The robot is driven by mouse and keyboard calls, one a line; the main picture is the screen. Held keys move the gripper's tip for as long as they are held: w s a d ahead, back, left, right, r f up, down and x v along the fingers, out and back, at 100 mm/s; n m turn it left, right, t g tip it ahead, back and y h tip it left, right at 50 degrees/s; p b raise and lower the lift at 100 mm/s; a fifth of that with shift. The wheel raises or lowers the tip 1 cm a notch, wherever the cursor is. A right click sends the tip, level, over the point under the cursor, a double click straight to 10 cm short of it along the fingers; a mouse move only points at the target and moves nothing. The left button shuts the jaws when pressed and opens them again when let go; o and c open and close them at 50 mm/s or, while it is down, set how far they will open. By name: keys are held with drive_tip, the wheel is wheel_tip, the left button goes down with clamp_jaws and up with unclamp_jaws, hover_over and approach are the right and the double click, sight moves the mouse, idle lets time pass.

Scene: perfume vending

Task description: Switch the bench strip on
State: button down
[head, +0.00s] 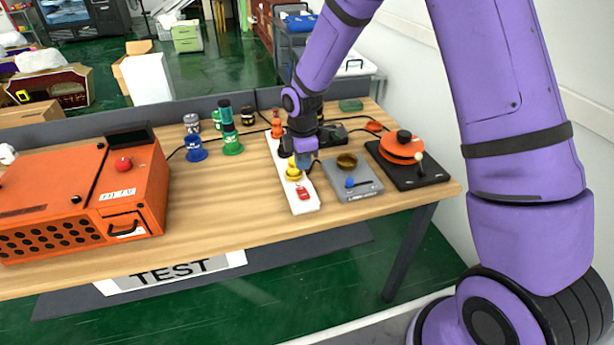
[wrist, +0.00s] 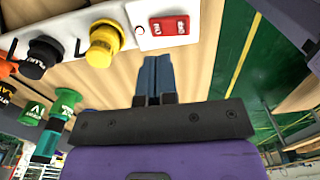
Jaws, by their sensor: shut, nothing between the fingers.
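The white bench strip (head: 306,208) lies lengthwise on the wooden bench, with a red rocker switch (head: 303,192) at its near end. In the wrist view the red switch (wrist: 169,25) shows light lettering, and the strip (wrist: 139,14) runs past the top edge. Which way the rocker is tipped cannot be told. A yellow plug (head: 293,168) stands in the strip beside the switch. My gripper (head: 304,163) is shut and empty, near the yellow plug. In the wrist view its blue fingertips (wrist: 157,60) show below the switch, apart from it in the picture.
A black plug (wrist: 42,57) stands beyond the yellow plug (wrist: 104,42). A grey device (head: 353,187) and an orange-topped black unit (head: 402,148) stand right of the strip. A large orange machine (head: 85,190) is at left. Bare bench (head: 225,200) lies between.

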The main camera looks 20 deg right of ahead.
wheel_tip(320, 180, up, 6)
drive_tip(key=w, duration=0.1)
drive_tip(key=shift+w+r, duration=0.25)
drive_tip(key=s+d+r+m+t, duration=0.1)
drive_tip(key=s+d+r+m, duration=0.4)
drive_tip(key=r, duration=0.4)
drive_tip(key=s+d+r+m+t, duration=0.2)
drive_tip(key=s+d+r+m, duration=0.1)
drive_tip(key=s+r, duration=0.6)
drive_tip(key=s+d+r+m, duration=0.1)
drive_tip(key=s+r+m, duration=0.1)
drive_tip(key=s, duration=0.4)
drive_tip(key=s+d+r+m+t, duration=0.1)
drive_tip(key=s+d+r+m, duration=0.1)
drive_tip(key=s+m, duration=0.2)
drive_tip(key=s+d+r+m+t, duration=0.1)
drive_tip(key=s+m, duration=0.3)
drive_tip(key=s, duration=0.5)
drive_tip(key=shift+d+r, duration=0.25)
drive_tip(key=shift+r, duration=0.6)
